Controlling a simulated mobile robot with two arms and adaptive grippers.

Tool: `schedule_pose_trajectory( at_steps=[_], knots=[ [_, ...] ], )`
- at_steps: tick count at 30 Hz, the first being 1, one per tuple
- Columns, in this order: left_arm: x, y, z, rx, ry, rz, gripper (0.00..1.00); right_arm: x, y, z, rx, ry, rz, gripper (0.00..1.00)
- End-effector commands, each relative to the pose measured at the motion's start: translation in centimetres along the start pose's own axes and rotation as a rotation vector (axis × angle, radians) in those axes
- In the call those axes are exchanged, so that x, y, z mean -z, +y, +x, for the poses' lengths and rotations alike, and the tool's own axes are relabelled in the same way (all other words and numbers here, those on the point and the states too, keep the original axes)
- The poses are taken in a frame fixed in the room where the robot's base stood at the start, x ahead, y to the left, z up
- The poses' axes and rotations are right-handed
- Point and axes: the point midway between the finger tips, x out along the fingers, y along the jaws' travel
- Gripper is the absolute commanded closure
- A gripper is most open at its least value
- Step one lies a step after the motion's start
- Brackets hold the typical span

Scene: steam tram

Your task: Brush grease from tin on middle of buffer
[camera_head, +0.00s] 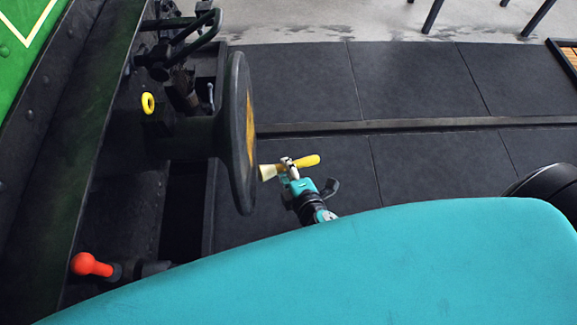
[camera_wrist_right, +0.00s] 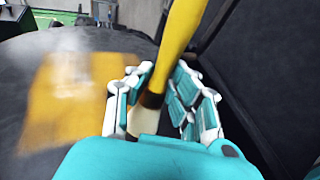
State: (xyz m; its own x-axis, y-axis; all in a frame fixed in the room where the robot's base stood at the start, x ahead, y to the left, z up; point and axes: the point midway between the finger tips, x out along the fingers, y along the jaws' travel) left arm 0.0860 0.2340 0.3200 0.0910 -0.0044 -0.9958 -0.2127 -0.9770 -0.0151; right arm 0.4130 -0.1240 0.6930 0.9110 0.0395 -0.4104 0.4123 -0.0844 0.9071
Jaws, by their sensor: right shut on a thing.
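The buffer (camera_head: 239,180) is a dark round disc seen almost edge-on, with a yellow-orange patch (camera_head: 250,128) on its face. In the right wrist view the buffer (camera_wrist_right: 25,75) fills the left side, and its patch (camera_wrist_right: 75,95) looks square and smeared. My right gripper (camera_head: 289,167) is shut on the brush (camera_head: 305,162), which has a yellow handle and pale bristles (camera_head: 266,172). The bristles point at the lower part of the buffer face; I cannot tell whether they touch it. In the wrist view the brush handle (camera_wrist_right: 183,35) rises between the fingers. No tin and no left gripper show.
A red-orange knob (camera_head: 88,264) and a yellow ring (camera_head: 148,103) stick out from the dark beam. A black coupling (camera_head: 185,45) hangs behind the buffer. A green panel edges the left.

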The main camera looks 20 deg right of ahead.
Motion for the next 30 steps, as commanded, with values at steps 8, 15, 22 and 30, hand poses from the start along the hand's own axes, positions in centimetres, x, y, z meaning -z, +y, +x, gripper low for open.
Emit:
schedule_pose_trajectory(
  at_steps=[8, 15, 22, 30],
  knots=[
    [0.0, 0.0, 0.1, 0.0, 0.001, 0.0, 0.2, 0.6, 0.0, 0.2, 0.0, 0.0, 0.0, 1.0],
    [0.1, 0.0, 0.1, 0.0, 0.001, 0.0, 0.2, 1.1, 0.1, 0.3, -0.001, 0.0, 0.0, 1.0],
    [0.1, 0.0, -0.1, 0.0, 0.001, 0.0, 0.2, 1.1, 0.3, 0.6, -0.002, 0.0, 0.0, 1.0],
    [0.2, -0.1, -1.1, 0.001, 0.001, 0.0, 0.2, 0.3, 1.3, 2.3, -0.002, 0.0, -0.002, 1.0]
  ],
)
